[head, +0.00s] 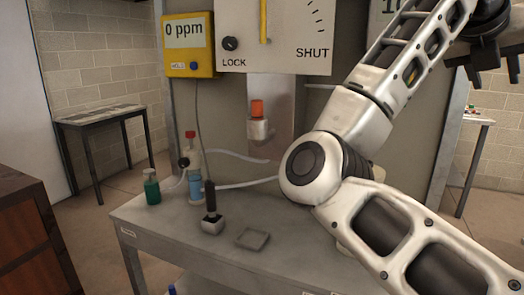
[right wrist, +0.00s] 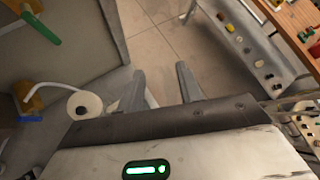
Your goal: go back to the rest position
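My right gripper (head: 494,72) is at the top right corner of the head view, raised high and partly cut off by the picture edge. In the right wrist view its two fingers (right wrist: 161,76) stand apart with bare floor visible between them, so it is open and holds nothing. My right arm is bent and crosses the right half of the head view in front of the bench and the panel. My left gripper is not in either view.
A grey bench (head: 160,225) holds a green bottle (head: 152,187), a blue-liquid bottle (head: 195,188), a black-handled probe (head: 210,205) and a small square tray (head: 253,239). A yellow meter (head: 188,62) reads 0 ppm. A white LOCK/SHUT panel (head: 290,30) hangs behind. A wooden cabinet (head: 30,230) stands left.

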